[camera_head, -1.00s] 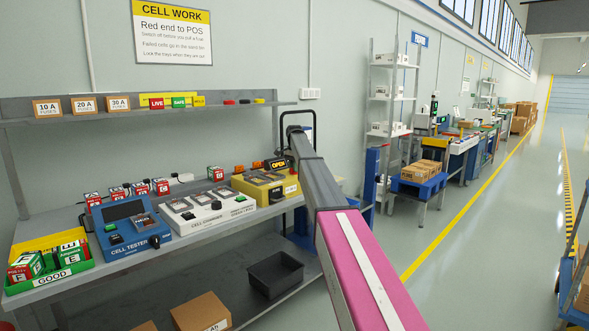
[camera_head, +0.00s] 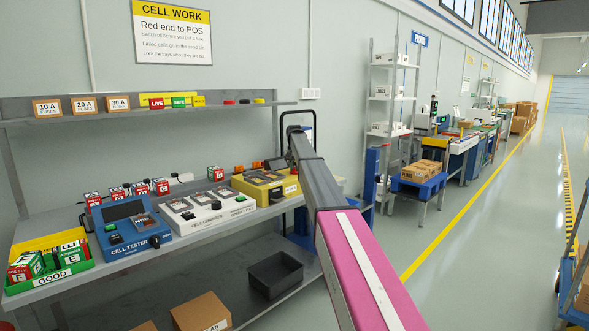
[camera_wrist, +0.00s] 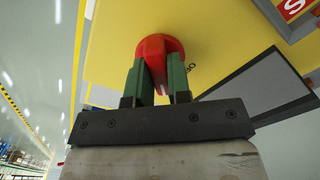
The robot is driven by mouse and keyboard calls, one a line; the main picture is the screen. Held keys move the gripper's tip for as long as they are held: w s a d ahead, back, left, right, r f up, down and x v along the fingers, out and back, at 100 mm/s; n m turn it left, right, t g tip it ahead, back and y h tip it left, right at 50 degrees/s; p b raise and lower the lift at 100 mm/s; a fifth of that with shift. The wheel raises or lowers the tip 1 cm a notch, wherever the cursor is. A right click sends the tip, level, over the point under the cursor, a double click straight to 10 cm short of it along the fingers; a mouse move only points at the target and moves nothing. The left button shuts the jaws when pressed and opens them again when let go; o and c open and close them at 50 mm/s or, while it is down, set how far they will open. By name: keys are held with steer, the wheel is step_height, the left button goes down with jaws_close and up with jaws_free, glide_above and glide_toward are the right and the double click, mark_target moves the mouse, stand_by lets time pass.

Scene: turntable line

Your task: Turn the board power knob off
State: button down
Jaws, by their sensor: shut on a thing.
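The board is a yellow box (camera_head: 278,191) at the right end of the bench in the head view. In the wrist view its yellow face (camera_wrist: 215,30) fills the upper part. A round red knob (camera_wrist: 160,46) sits on that face, with a pale mark on it. My gripper (camera_wrist: 160,76) is shut on the knob, one green finger on each side. The small display (camera_head: 276,163) behind the board is dark.
Left of the board stand a white cell charger (camera_head: 205,210), a blue cell tester (camera_head: 128,232) and a green GOOD tray (camera_head: 50,277) with cells. A shelf (camera_head: 150,112) with fuse boxes runs above. A black bin (camera_head: 275,275) is below.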

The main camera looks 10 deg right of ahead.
steer(key=n, duration=0.4)
steer(key=shift+n, duration=0.3)
steer(key=n, duration=0.4)
steer(key=shift+n, duration=0.4)
steer(key=c, duration=1.1)
jaws_free()
steer(key=shift+o, duration=0.2)
step_height(320, 180, up, 11)
